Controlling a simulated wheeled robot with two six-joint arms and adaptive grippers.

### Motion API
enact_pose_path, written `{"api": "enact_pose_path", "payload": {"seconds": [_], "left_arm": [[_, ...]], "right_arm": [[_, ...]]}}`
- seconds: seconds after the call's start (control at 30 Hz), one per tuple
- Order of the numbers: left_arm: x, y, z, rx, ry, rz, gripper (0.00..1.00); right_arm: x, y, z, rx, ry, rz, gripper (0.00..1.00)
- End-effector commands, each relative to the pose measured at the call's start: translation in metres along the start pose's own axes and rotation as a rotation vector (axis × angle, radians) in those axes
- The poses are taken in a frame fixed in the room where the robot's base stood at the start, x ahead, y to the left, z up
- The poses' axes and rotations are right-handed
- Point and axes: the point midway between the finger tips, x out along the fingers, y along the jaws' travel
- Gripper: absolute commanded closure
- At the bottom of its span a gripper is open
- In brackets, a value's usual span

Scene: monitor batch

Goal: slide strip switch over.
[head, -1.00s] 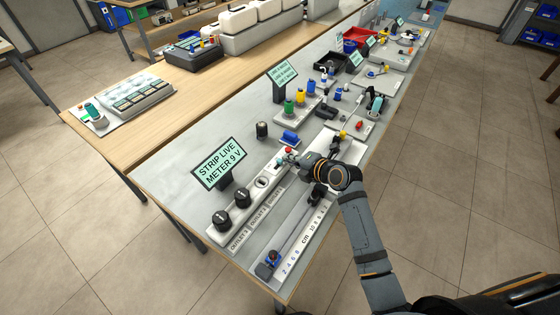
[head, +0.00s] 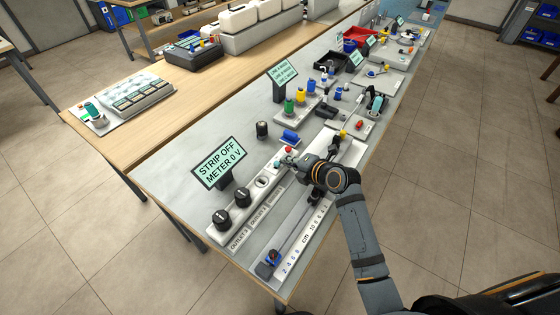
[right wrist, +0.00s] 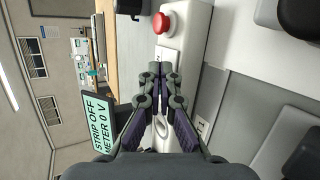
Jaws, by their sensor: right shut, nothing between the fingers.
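The long pale power strip (head: 250,196) lies on the grey bench, with two black plugs (head: 222,219) in its near end and an open socket (head: 262,181). The display (head: 219,163) behind it reads "STRIP OFF METER 0 V". My right gripper (head: 286,161) is shut and empty at the far end of the strip. In the right wrist view its fingertips (right wrist: 160,74) are together over the strip, just short of a white plate (right wrist: 167,55) and a red button (right wrist: 163,23). The fingers largely hide the switch, so its position cannot be told. My left gripper is out of view.
A white centimetre ruler (head: 304,238) and a blue-ended rod (head: 271,259) lie right of the strip. A blue block (head: 290,138) and a black knob-like piece (head: 262,129) stand beyond it. Boards with coloured parts fill the bench farther back.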

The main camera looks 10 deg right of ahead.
Motion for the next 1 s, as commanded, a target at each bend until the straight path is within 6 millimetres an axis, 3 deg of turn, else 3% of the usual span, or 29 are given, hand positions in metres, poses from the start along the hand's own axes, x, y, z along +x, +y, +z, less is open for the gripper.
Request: {"api": "enact_pose_path", "payload": {"seconds": [0.33,1.0], "left_arm": [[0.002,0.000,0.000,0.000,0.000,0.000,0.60],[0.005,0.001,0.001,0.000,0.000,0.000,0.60]], "right_arm": [[-0.002,-0.002,0.002,-0.001,-0.001,-0.001,1.00],[-0.052,-0.027,0.012,-0.002,0.000,-0.001,1.00]]}}
